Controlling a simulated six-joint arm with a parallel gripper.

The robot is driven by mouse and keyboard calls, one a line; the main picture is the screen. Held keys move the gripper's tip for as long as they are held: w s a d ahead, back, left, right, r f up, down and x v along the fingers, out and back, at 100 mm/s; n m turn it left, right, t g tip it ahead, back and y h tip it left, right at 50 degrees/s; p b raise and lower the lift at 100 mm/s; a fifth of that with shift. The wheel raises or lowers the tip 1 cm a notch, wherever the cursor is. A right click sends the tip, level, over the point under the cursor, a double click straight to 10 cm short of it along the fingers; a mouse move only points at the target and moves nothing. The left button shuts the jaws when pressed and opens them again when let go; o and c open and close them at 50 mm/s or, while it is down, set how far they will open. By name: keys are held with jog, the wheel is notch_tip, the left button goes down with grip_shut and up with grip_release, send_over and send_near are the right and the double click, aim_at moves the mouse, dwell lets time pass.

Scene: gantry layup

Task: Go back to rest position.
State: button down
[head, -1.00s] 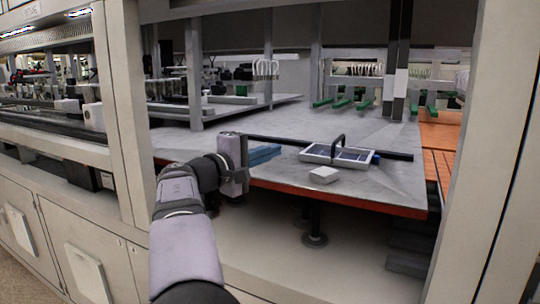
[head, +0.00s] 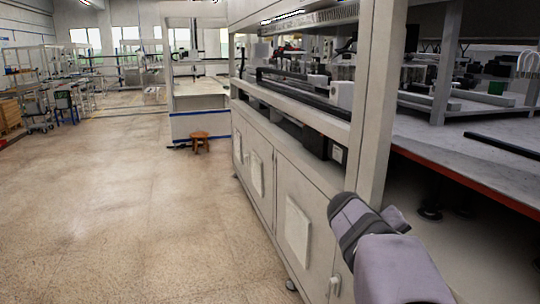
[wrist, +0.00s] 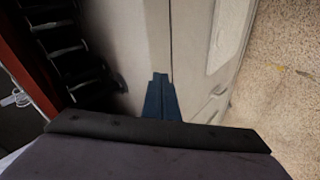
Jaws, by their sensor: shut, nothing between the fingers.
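My gripper (wrist: 160,98) shows in the wrist view as two blue fingers lying together, shut and empty. Behind the fingers are a pale machine post and cabinet front. In the head view my arm reaches up from the lower right, and the gripper itself is hidden behind the arm. No held object shows in either view.
The machine's pale upright post (head: 378,100) stands close beyond my arm. The grey worktable (head: 470,150) with a red edge is at the right. White cabinets (head: 270,190) run along the machine. Open speckled floor (head: 120,210) lies at the left, with a small brown stool (head: 200,138) farther off.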

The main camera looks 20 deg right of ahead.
jog(key=s+a+f+n+y, duration=0.1)
jog(key=s+a+f+y, duration=0.15)
jog(key=a+f, duration=0.6)
jog(key=s+a+f+n+y, duration=0.1)
jog(key=a+f+y, duration=0.2)
jog(key=a+f, duration=0.55)
jog(key=s+a+f+g+y, duration=0.1)
jog(key=s+a+f+y, duration=0.15)
jog(key=s+a, duration=0.35)
jog(key=s+a+f+g+y, duration=0.1)
jog(key=s+a+f, duration=0.2)
jog(key=a, duration=0.5)
notch_tip(320, 180, up, 19)
jog(key=p, duration=1.9)
jog(key=shift+s+a+f, duration=0.15)
jog(key=shift+s+f, duration=0.05)
jog(key=shift+s, duration=0.2)
